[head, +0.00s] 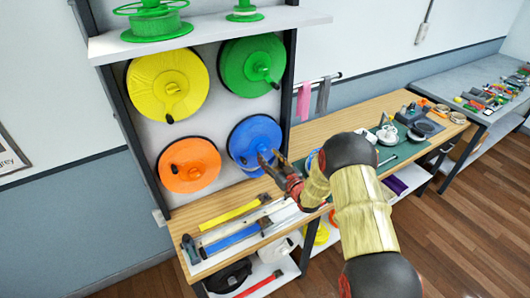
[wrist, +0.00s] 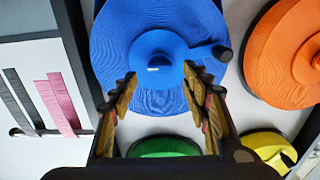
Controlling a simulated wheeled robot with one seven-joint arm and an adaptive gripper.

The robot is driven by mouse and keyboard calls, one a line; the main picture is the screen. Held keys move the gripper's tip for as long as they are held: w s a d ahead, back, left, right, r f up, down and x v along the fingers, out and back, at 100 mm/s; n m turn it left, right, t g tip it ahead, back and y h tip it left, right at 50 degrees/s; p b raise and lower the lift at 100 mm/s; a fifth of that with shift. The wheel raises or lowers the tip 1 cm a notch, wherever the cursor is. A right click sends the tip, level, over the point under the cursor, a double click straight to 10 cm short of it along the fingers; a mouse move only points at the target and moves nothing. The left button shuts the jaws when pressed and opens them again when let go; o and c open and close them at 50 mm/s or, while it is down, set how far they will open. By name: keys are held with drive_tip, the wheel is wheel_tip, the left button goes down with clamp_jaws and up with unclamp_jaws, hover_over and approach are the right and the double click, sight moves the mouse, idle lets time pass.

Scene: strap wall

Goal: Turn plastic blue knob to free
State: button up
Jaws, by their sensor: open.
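The blue reel (head: 252,135) is mounted on the wall panel at the lower right of several coloured reels. A crank arm with a dark handle (wrist: 222,53) sticks out from the hub to the right. My gripper (head: 271,158) is in front of the reel's lower right part in the head view. In the wrist view my gripper (wrist: 160,82) is open, with a finger on either side just below the knob. I cannot tell whether they touch it.
The orange reel (head: 188,165), yellow reel (head: 165,84) and green reel (head: 250,64) surround the blue one. A shelf (head: 205,38) juts out above. The wooden bench (head: 330,128) below holds yellow and blue straps. Pink and grey straps (head: 304,101) hang at the right.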

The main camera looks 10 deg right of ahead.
sight(263, 150)
drive_tip(key=shift+x, duration=1.7)
drive_tip(key=shift+c, duration=0.5)
drive_tip(key=c, duration=1.1)
